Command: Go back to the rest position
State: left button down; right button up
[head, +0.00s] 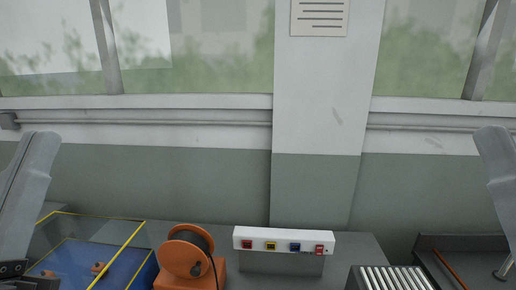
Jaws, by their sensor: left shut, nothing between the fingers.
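My left arm comes down at the left edge of the head view, and the dark top of my left gripper (14,270) shows at the bottom left corner. Its fingers are shut with nothing seen between them, though the picture's edge cuts off most of them. It is beside the yellow-edged clear box. My right arm comes down at the right edge, and its gripper is out of view.
A clear box with yellow edges (134,236) and a blue floor holds small orange parts. Beside it stand an orange reel (176,258) and a white panel with coloured buttons (262,233). A ribbed roller unit (392,279) and a dark tray (432,243) are at the right. The wall is behind.

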pick_arm(q)
notch_tip(320, 180, up, 33)
jog(key=s+d+m+h+p, duration=0.1)
jog(key=s+h+p, duration=0.1)
jog(key=p, duration=3)
jog(key=shift+r, duration=0.2)
jog(key=shift+s+a, duration=0.1)
dwell(1.8)
